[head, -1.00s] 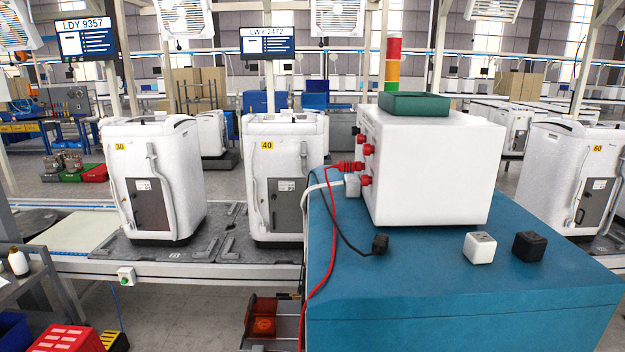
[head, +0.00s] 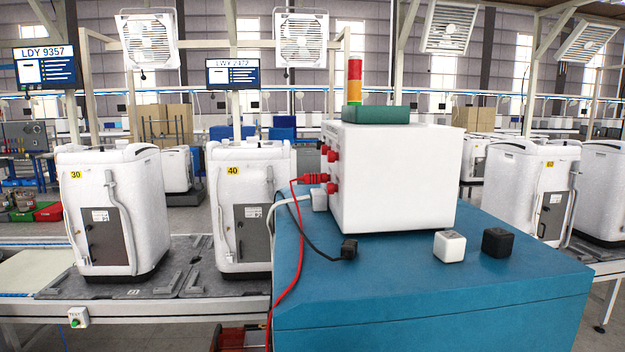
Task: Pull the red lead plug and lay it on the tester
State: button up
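The tester is a white box (head: 400,185) on a blue cabinet (head: 420,280) in the head view. Its left face carries several red sockets or knobs (head: 331,155). The red lead plug (head: 316,178) is at that left face, among them, and seems to be plugged in. Its red cable (head: 295,265) hangs down the cabinet's left side. My gripper is not in view.
A black plug (head: 349,249) on a black cable, a white cube (head: 449,246) and a black cube (head: 497,242) lie on the cabinet top. A white plug (head: 319,199) sits beside the tester. A signal tower (head: 354,80) shows behind.

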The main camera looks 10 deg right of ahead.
aim_at(307, 178)
jog(key=j+u, duration=0.45)
jog(key=i+j+u, duration=0.15)
jog(key=j+u, duration=0.25)
jog(key=i+j+u, duration=0.2)
jog(key=j+u, duration=0.15)
jog(key=j, duration=0.15)
jog(key=i+j+u, duration=0.25)
jog(key=u, duration=0.15)
jog(key=i+j+u, duration=0.35)
jog(key=i+l+z, duration=0.15)
jog(key=i+z, duration=1.05)
jog(key=i+j+z, duration=0.35)
jog(key=i+l+z, duration=0.15)
jog(key=i+z, duration=0.15)
jog(key=z, duration=0.15)
jog(key=i+z, duration=0.65)
jog(key=z, duration=0.2)
jog(key=i+j+z, duration=0.2)
jog(key=z, duration=0.2)
jog(key=i+j+z, duration=0.3)
jog(key=z, duration=0.15)
jog(key=i+j, duration=0.05)
